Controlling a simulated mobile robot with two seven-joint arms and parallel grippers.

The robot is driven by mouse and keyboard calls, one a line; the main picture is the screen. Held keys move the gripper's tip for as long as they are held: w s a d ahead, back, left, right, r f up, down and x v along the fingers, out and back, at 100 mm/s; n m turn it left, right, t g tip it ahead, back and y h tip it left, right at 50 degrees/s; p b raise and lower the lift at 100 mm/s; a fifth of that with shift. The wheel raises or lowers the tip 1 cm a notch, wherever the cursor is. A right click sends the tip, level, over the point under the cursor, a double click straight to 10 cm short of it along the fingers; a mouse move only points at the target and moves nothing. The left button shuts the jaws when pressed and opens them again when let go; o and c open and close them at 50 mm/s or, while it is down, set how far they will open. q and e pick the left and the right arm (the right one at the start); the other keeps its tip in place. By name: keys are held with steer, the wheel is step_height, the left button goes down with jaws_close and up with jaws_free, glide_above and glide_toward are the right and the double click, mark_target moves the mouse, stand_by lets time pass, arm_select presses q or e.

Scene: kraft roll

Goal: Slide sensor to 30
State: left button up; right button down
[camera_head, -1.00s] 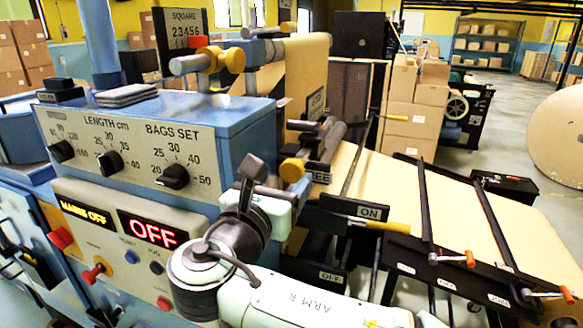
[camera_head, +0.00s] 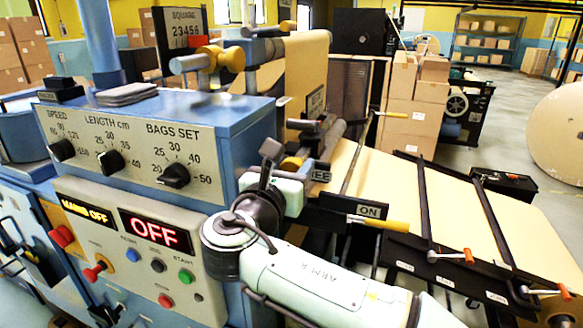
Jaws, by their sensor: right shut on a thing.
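My right gripper (camera_head: 268,162) is raised just past the right edge of the blue machine's control box. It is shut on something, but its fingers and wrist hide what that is. The dials on the panel (camera_head: 128,150) carry 30 marks, for length and bags set. My left gripper is not in view.
A lever with a yellow handle (camera_head: 393,225) stands beside the ON plate (camera_head: 368,211), close right of my arm. A partly covered plate (camera_head: 320,176) is near the gripper. Brown paper (camera_head: 470,200) runs along the right. The displays read OFF (camera_head: 154,235) and MAINS OFF.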

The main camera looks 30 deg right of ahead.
mark_target(300, 154)
steer(key=p+x, duration=0.2)
steer(key=x, duration=0.3)
steer(key=shift+w+d, duration=0.1)
steer(key=shift+w, duration=0.05)
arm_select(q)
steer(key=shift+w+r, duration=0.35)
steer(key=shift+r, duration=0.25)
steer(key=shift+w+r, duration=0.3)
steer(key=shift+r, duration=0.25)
arm_select(e)
steer(key=c, duration=0.5)
jaws_free()
steer(key=shift+c, duration=0.2)
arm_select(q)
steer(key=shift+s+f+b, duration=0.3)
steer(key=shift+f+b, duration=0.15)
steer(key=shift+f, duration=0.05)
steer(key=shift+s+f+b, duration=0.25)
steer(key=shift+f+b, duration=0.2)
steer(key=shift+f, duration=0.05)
arm_select(e)
steer(key=v, duration=1.3)
steer(key=shift+s+a, duration=0.25)
steer(key=shift+s, duration=0.1)
